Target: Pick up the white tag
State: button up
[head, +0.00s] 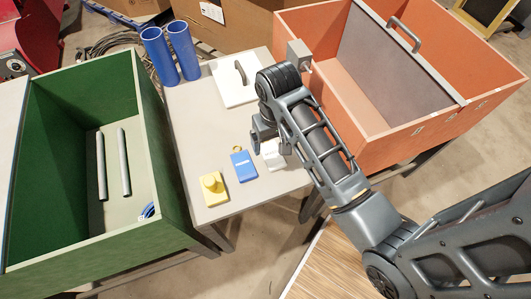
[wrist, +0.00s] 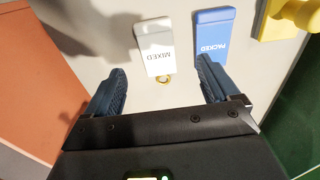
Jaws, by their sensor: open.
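The white tag (wrist: 155,52), marked MIXED and with a brass ring at its near end, lies flat on the grey table in the wrist view. In the head view the white tag (head: 273,153) is partly hidden by my arm. My gripper (wrist: 160,82) is open and empty. Its two dark fingers stand apart on either side of the tag's ring end, and neither touches the tag. In the head view my gripper (head: 262,132) is over the table, beside the tag's far end.
A blue tag (head: 243,166) marked PACKED lies left of the white tag, and a yellow block with a knob (head: 213,188) further left. A white lid with a handle (head: 235,82) and blue cups (head: 170,55) are behind. A green bin (head: 50,250) and an orange bin (head: 420,137) flank the table.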

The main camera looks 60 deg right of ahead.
aim_at(273, 156)
jog(key=shift+d+r, duration=0.1)
jog(key=shift+d, duration=0.15)
jog(key=shift+f, duration=0.3)
jog(key=shift+w+d+f, duration=0.1)
jog(key=shift+f, duration=3.45)
jog(key=shift+c, duration=0.4)
jog(key=c, duration=1)
